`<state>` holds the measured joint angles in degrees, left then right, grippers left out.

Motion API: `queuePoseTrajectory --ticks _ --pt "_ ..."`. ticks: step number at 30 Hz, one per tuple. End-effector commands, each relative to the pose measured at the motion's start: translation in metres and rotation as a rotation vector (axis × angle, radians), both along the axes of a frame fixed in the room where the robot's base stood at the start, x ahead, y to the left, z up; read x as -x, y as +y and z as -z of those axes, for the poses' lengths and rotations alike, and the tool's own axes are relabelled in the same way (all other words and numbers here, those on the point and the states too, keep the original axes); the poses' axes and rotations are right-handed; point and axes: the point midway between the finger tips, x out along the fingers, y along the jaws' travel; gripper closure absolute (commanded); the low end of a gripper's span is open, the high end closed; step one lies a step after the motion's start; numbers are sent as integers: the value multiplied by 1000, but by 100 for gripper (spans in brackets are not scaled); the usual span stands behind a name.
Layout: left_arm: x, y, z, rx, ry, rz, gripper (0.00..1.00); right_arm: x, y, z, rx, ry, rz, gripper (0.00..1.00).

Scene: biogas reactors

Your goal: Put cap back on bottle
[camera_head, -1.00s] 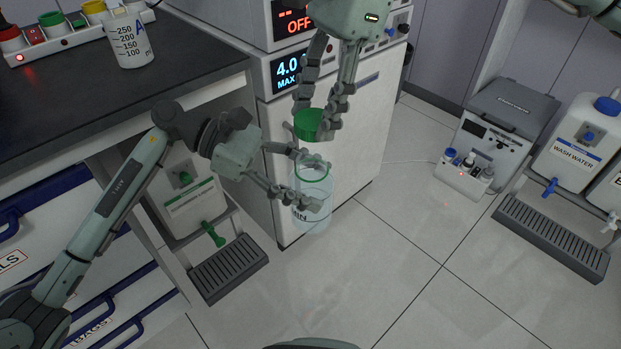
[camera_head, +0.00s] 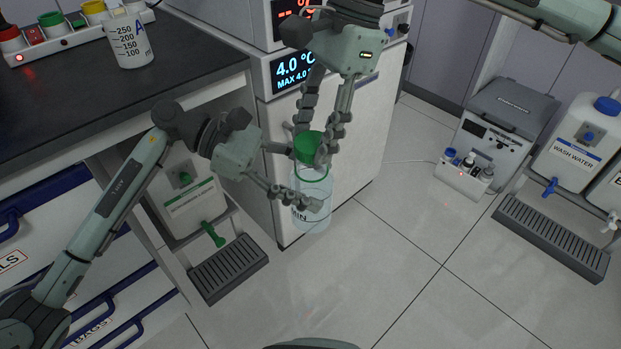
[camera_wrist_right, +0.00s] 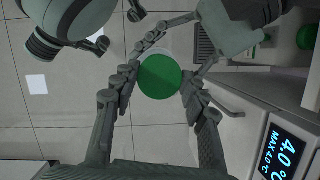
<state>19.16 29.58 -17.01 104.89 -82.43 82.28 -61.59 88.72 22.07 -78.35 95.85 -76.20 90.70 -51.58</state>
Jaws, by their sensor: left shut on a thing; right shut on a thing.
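A clear bottle (camera_head: 312,205) with a green ring at its neck is upright in front of the white cabinet. My left gripper (camera_head: 312,190) is shut on the bottle and holds it from the left. My right gripper (camera_head: 320,140) is directly above, fingers pointing down, shut on the green cap (camera_head: 309,147). The cap is at the bottle's mouth; I cannot tell whether it touches the rim. In the right wrist view the cap (camera_wrist_right: 160,76) sits between the right fingertips and covers most of the bottle mouth, with a pale rim edge above it.
A white unit with a temperature display (camera_head: 292,68) stands just behind the bottle. A dark worktop (camera_head: 70,100) with a beaker (camera_head: 130,42) is at the upper left. A drip tray (camera_head: 228,268) lies below left. The floor at right is clear up to a small white rack (camera_head: 464,172).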

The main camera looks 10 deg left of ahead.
Motion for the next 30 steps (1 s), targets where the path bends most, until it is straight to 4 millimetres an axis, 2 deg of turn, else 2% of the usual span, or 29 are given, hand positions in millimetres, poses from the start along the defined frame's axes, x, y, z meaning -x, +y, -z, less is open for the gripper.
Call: queuePoseTrajectory --ticks 20,30 --pt "0 0 -2 3 -2 0 94 0 1 -1 -6 6 0 67" --pt "0 0 -2 3 -2 0 94 1 1 15 -4 7 0 67"
